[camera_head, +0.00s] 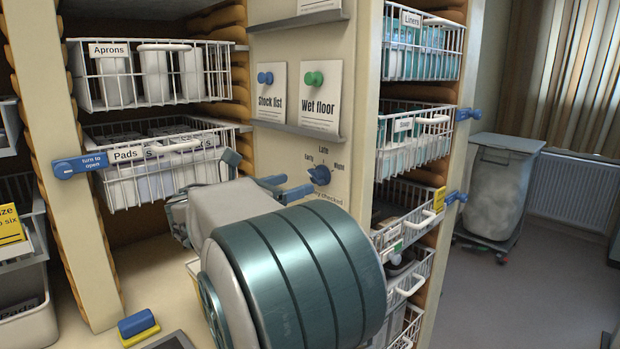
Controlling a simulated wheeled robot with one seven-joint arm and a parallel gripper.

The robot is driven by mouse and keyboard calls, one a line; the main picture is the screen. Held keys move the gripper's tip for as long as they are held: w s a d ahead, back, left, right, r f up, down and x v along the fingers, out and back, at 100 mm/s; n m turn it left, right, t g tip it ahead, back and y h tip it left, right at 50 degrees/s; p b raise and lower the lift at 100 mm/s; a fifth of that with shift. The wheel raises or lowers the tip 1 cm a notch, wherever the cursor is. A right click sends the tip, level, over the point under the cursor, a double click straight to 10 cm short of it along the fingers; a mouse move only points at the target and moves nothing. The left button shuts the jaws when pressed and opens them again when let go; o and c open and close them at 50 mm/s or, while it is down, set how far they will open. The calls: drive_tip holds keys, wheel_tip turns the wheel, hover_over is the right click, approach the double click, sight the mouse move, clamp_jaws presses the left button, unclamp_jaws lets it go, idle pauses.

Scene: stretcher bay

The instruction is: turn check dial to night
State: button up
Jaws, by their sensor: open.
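I cannot tell for certain which label the knob points to. Lettering below it ending in "checked" is partly hidden by my arm. My gripper (290,189) is open and empty, its blue-grey fingers just left of the dial in the picture. Whether a finger touches the knob is unclear.
Stock list (271,93) and Wet floor (320,97) cards hang above the dial over a ledge (298,130). Wire baskets of Pads (160,165) and Liners (423,47) flank the panel. Blue latches (468,114) stick out at the right. Floor beside the bagged trolley (497,185) is clear.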

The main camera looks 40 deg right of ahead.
sight(313, 178)
drive_tip(key=d, duration=0.6)
drive_tip(key=shift+w+d+p, duration=0.15)
drive_tip(key=shift+w+p, duration=0.1)
drive_tip(key=shift+p, duration=0.05)
drive_tip(key=shift+c, duration=0.4)
drive_tip(key=c, duration=0.9)
